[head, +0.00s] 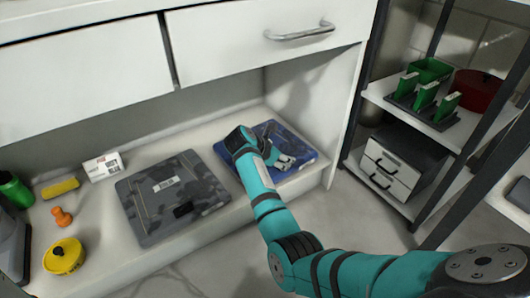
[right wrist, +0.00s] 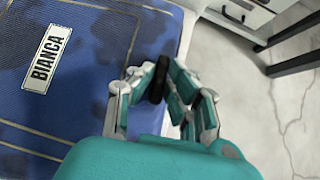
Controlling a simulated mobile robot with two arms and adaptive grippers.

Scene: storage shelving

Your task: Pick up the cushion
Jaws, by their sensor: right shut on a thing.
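The flat blue patterned piece (head: 303,150), which I take as the cushion, lies on the low white shelf. In the right wrist view the blue piece (right wrist: 80,85) fills the left side and has a white label reading BIANCA. My right gripper (head: 278,156) is over its front right part. In the right wrist view the fingers (right wrist: 160,85) are closed on a small black tab (right wrist: 157,80) at its edge. The piece appears to lie flat on the shelf. My left gripper is not in view.
A similar grey patterned piece (head: 150,198) with a black tab lies to the left. A white box (head: 103,166), yellow sponge (head: 60,187), orange item (head: 62,217), yellow pot (head: 64,256) and green bottle (head: 14,188) stand further left. A dark rack (head: 385,97) stands right.

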